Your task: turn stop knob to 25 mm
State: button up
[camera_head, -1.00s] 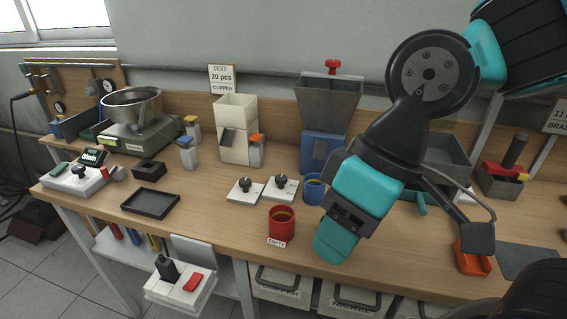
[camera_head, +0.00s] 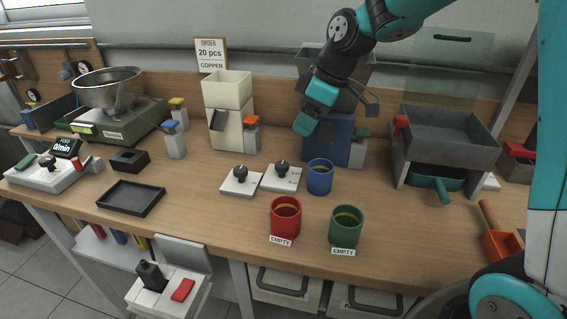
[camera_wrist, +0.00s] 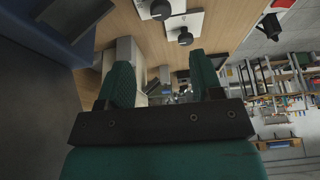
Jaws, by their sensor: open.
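Two black knobs on white plates stand side by side at the middle of the bench, the left knob (camera_head: 240,175) and the right knob (camera_head: 282,168). I cannot tell which one is the stop knob, and no scale is readable. In the wrist view the two knobs (camera_wrist: 184,36) (camera_wrist: 160,9) show at the top, beyond the fingers. My gripper (camera_head: 305,124) is above the bench in front of the blue hopper unit, up and right of the knobs and apart from them. In the wrist view its two green fingers (camera_wrist: 162,80) are apart with nothing between them.
A blue cup (camera_head: 320,179) stands just right of the right knob. Red (camera_head: 286,219) and green (camera_head: 346,229) cups stand in front. The cream dispenser (camera_head: 228,120) and blue hopper unit (camera_head: 341,138) stand behind. A black tray (camera_head: 131,198) lies left.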

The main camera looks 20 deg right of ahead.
aim_at(282, 164)
jog(key=x, duration=1.2)
jog(key=shift+s+a+f, duration=0.1)
jog(key=shift+f, duration=0.35)
jog(key=c, duration=0.9)
